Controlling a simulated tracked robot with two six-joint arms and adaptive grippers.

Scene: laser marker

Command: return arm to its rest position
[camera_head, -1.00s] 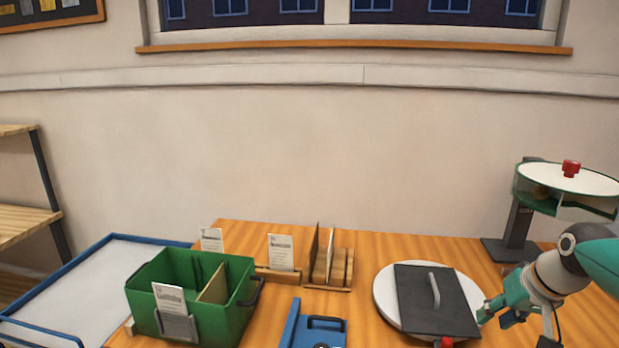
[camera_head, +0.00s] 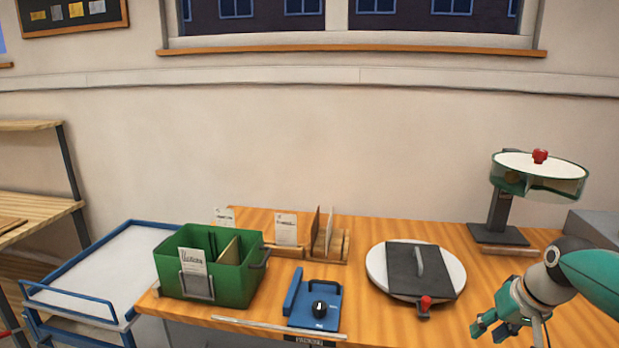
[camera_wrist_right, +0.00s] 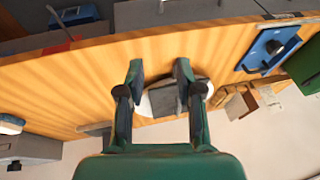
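My right gripper (camera_head: 497,327) is over the right part of the wooden table (camera_head: 390,320), to the right of the round white plate with the dark lid. In the right wrist view its two fingers (camera_wrist_right: 159,75) are spread apart with nothing between them. The white plate (camera_head: 375,268) carries a dark square lid (camera_head: 405,275) with a grey handle, and it shows beyond the fingers in the right wrist view. My left gripper is in neither current view.
A green bin (camera_head: 235,290) with a card stands at the table's left. A blue device (camera_head: 316,308) with a black knob sits at the front. A round-topped stand (camera_head: 498,215) is at the back right. A blue-railed cart (camera_head: 90,300) stands at the left.

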